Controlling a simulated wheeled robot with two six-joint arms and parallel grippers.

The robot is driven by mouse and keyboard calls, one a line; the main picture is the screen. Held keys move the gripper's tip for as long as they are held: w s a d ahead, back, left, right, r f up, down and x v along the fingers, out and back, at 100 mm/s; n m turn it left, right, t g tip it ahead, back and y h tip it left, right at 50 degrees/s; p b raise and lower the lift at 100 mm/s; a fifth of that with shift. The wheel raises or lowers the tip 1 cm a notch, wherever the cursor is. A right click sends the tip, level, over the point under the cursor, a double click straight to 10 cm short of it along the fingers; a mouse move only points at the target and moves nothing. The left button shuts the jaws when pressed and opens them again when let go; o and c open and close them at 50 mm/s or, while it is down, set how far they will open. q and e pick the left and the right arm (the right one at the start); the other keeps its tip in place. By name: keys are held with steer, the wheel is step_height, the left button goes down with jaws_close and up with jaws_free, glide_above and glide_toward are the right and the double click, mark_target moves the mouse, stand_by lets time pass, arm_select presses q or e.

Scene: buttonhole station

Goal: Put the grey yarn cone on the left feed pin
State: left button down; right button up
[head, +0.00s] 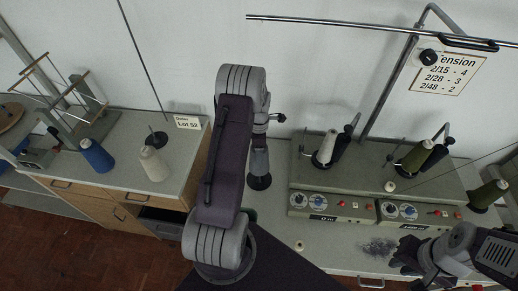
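A grey, cone-shaped piece (259,160) shows just right of my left arm, above a dark disc. It looks like the grey yarn cone, partly hidden by the arm. My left gripper (264,120) is mostly hidden behind the arm near its top. I cannot tell whether its fingers are open or touch the cone. The left feed pin at the machine's left unit carries a pale whitish cone (327,147), tilted, with a dark disc under it. My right gripper (404,257) is low at the right, over the table front, with dark fingers that look apart and empty.
Grey lint (378,246) lies before the control panels (333,207).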

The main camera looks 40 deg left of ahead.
arm_select(q)
steer(key=shift+f+b, duration=2.4)
steer(key=shift+f, duration=1.35)
steer(key=shift+f+b, duration=0.35)
steer(key=shift+f, duration=0.15)
steer(key=shift+c, duration=0.8)
jaws_free()
steer(key=shift+r, duration=0.1)
step_height(320, 180, up, 9)
steer(key=b, duration=0.1)
